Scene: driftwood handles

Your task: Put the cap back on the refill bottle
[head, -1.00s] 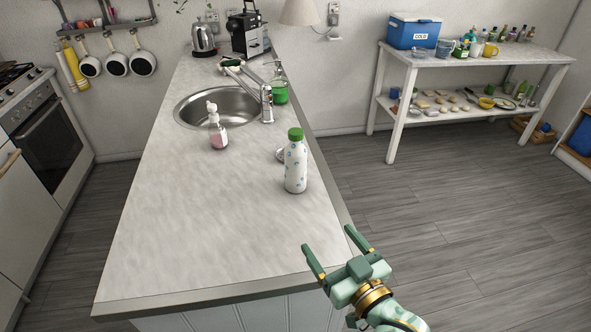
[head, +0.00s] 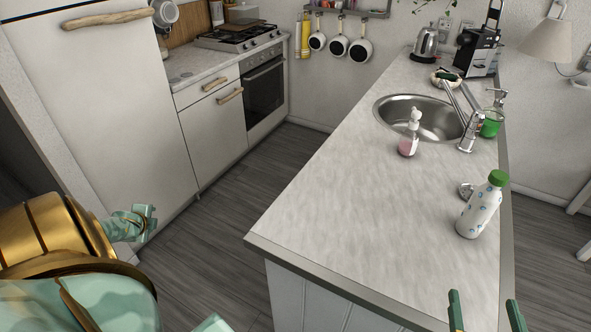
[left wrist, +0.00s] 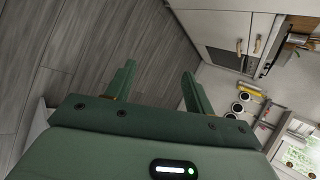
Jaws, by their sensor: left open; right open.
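A white bottle with blue marks (head: 477,214) stands upright near the right edge of the counter. A green cap (head: 498,178) sits on its top. A small grey round object (head: 466,190) lies just behind its left side; I cannot tell what it is. My right gripper (head: 486,312) is open and empty at the bottom edge, in front of the bottle and apart from it; only its fingers show. My left gripper (head: 138,222) is off the counter at left, over the floor. In the left wrist view my left gripper (left wrist: 160,85) is open and empty.
A pink pump bottle (head: 408,140) stands by the sink (head: 425,118). A green soap bottle (head: 490,123) stands behind the tap (head: 471,132). The front and left of the counter (head: 350,215) are clear. White cabinets (head: 215,120) and an oven (head: 264,92) line the left.

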